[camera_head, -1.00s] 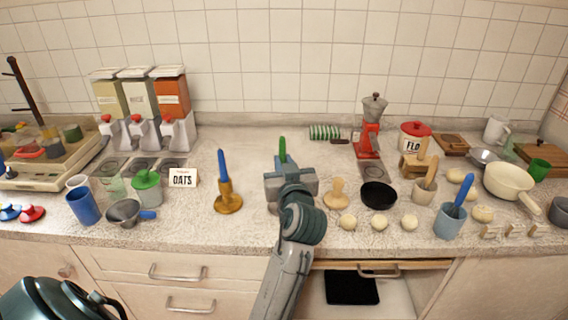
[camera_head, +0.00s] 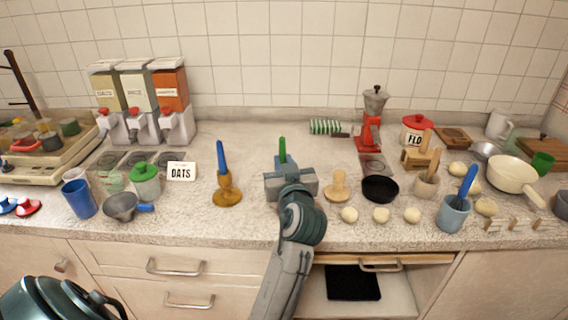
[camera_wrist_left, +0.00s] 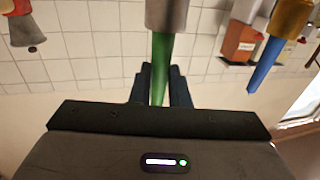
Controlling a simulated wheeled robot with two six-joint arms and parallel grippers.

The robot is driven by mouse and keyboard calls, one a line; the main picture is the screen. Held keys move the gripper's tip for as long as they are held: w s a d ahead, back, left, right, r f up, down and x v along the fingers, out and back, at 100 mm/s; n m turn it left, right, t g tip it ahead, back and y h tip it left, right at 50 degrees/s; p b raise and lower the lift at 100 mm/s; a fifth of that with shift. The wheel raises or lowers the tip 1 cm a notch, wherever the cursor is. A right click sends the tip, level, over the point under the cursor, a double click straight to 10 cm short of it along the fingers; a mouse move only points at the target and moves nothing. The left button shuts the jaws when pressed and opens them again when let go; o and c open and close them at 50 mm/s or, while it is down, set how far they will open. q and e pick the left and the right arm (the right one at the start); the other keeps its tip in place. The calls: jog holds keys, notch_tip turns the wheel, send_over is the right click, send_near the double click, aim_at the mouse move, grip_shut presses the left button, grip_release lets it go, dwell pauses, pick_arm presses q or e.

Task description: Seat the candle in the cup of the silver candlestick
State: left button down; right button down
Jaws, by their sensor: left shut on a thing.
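My left gripper (camera_head: 283,170) is shut on the green candle (camera_head: 282,149), whose top stands upright above the jaws in the head view. In the left wrist view, which is upside down, the candle (camera_wrist_left: 159,72) runs between the two fingers (camera_wrist_left: 160,86). The silver candlestick (camera_wrist_left: 167,12) is in line with the candle there, and the candle's lower end meets its cup rim. I cannot tell how deep it sits. In the head view the arm and gripper hide the candlestick.
A brass candlestick (camera_head: 228,196) with a blue candle (camera_head: 221,158) stands left of the gripper. A wooden stamp-like piece (camera_head: 338,186) and a black dish (camera_head: 380,189) stand close on the right. Pale balls (camera_head: 381,215) lie in front. The counter behind is mostly clear.

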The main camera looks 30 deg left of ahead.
pick_arm(q)
jog(key=shift+f+b, duration=0.55)
jog(key=shift+f, duration=0.15)
jog(key=c, duration=1.3)
grip_release()
